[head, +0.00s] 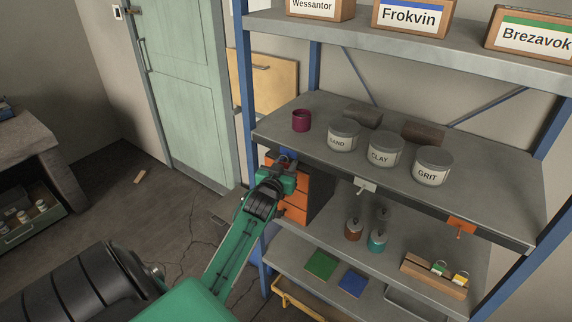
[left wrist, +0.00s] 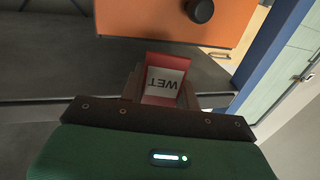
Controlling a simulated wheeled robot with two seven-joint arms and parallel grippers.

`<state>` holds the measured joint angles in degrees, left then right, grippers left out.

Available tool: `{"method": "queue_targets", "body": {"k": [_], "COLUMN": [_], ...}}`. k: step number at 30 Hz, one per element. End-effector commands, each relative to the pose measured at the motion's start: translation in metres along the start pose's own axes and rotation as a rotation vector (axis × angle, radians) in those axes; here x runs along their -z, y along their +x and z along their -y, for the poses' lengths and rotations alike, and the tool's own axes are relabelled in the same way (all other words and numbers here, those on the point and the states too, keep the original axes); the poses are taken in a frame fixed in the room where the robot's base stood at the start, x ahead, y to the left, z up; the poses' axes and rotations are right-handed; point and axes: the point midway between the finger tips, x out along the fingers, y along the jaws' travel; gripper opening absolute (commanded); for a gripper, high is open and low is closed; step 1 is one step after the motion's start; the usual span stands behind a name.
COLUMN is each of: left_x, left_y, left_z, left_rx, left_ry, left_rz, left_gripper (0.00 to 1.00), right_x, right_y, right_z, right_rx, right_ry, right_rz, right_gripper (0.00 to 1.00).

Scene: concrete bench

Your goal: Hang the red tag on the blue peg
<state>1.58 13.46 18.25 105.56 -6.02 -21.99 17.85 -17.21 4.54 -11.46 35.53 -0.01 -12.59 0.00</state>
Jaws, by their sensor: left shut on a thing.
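My left gripper (head: 285,165) is shut on the red tag, at the left end of the middle shelf's front edge. The left wrist view shows the red tag (left wrist: 164,85) between the fingers, with a white label reading "WET" upside down. I cannot make the tag out in the head view. A blue piece that looks like the blue peg's plate (head: 288,153) shows on the shelf edge just beyond the gripper. The peg's pin is hidden, and I cannot tell whether the tag touches it. My right gripper is in neither view.
A white peg (head: 364,186) and an orange peg (head: 461,227) are further right along the edge. An orange drawer unit (head: 296,207) stands close beside my gripper; its drawer front (left wrist: 170,18) shows too. Jars and a maroon cup (head: 301,121) stand on the shelf above.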

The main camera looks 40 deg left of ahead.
Motion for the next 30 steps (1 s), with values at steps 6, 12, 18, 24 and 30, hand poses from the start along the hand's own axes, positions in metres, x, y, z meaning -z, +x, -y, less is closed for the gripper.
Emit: {"method": "queue_targets", "body": {"k": [6, 12, 18, 24, 30], "left_x": [0.000, 0.000, -0.001, -0.003, -0.004], "left_y": [0.000, 0.000, -0.004, -0.030, -0.074], "left_z": [0.000, 0.000, 0.000, 0.000, 0.000], "left_rx": [0.000, 0.000, 0.000, 0.000, 0.000], "left_ry": [0.000, 0.000, 0.000, 0.000, -0.001], "left_rz": [0.000, 0.000, 0.000, 0.001, 0.002], "left_gripper": [0.51, 0.57, 0.57, 0.57, 0.57], "right_x": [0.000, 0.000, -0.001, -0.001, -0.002], "right_y": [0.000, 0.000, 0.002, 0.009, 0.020], "right_z": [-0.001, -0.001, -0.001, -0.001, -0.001], "right_rx": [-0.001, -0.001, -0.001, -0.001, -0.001], "right_ry": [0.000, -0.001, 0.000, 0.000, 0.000], "right_rz": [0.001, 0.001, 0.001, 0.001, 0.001], "right_gripper": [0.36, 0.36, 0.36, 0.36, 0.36]}}
